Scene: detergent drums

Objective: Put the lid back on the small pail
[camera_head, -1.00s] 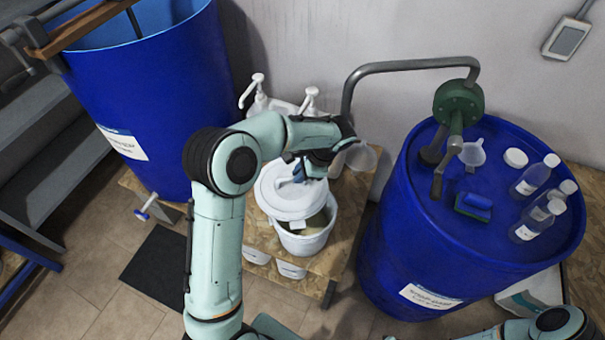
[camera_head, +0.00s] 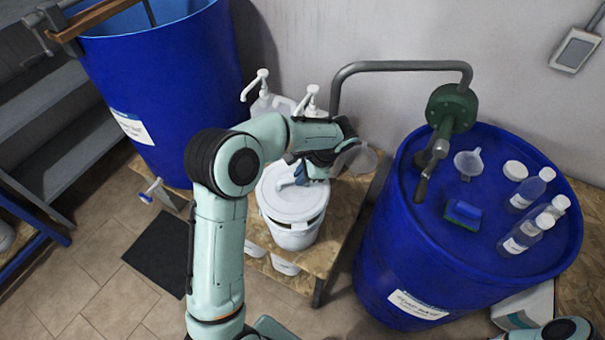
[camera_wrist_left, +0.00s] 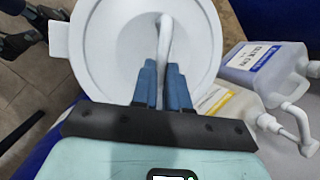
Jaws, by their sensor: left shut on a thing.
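The white round lid (camera_head: 283,207) lies over the top of the small white pail (camera_head: 292,240) in the head view. Dark gaps show between lid and rim at the front right, so I cannot tell that it sits flush. My left gripper (camera_head: 302,176) is shut on the lid's raised handle. In the left wrist view, the blue fingers (camera_wrist_left: 162,86) pinch the white handle (camera_wrist_left: 165,42) of the lid (camera_wrist_left: 108,45), and the pail is hidden beneath it. My right gripper is out of view; only part of my right arm shows at the bottom right.
The pail stands on a wooden stand (camera_head: 346,210) between two big blue drums (camera_head: 165,90) (camera_head: 400,245). White pump bottles (camera_head: 262,98) stand behind it. The right drum carries a green pump (camera_head: 452,108), a funnel, a sponge (camera_head: 462,214) and several bottles (camera_head: 524,240).

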